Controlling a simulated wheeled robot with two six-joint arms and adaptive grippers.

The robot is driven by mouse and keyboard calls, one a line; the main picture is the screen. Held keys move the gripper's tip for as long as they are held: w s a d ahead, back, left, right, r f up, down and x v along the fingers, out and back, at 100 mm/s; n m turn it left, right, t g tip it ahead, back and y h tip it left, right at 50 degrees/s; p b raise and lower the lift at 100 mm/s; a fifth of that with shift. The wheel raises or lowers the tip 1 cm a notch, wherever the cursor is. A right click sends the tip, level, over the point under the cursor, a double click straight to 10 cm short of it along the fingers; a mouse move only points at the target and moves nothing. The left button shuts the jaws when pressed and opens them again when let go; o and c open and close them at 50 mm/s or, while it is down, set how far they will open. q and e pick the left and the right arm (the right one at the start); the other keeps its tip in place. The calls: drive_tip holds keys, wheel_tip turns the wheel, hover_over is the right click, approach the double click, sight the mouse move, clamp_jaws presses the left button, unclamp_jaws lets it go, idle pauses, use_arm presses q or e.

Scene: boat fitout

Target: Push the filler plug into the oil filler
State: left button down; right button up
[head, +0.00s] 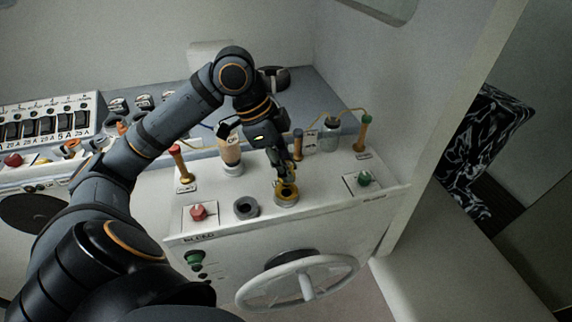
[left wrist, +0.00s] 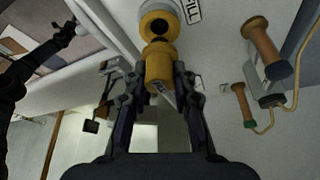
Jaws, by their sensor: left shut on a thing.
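The oil filler (head: 286,198) is a round neck with a yellow ring and dark opening on top of the white console. In the left wrist view the filler's yellow ring (left wrist: 158,34) shows beside a label ending in "ILL". My left gripper (head: 284,174) points down just above the filler. It is shut on the yellow filler plug (left wrist: 158,66), which lies between its fingertips in the left wrist view. The plug's end is at or very near the ring; I cannot tell whether it has entered. In the head view the fingers mostly hide the plug. My right gripper is not in view.
A grey open socket (head: 246,207) stands left of the filler. A red knob (head: 198,212) and a green knob (head: 364,179) flank them. A cream bottle (head: 231,152) and wooden-handled parts (head: 363,133) stand close behind. A white handwheel (head: 298,281) is on the front.

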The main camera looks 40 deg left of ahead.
use_arm(q)
drive_tip(key=shift+f+b, duration=0.6)
drive_tip(key=shift+f, duration=0.1)
drive_tip(key=shift+f+b, duration=0.4)
drive_tip(key=shift+f, duration=0.15)
drive_tip(key=shift+f+b, duration=0.55)
drive_tip(key=shift+f, duration=0.35)
drive_tip(key=c, duration=1)
unclamp_jaws()
drive_tip(key=v, duration=1.2)
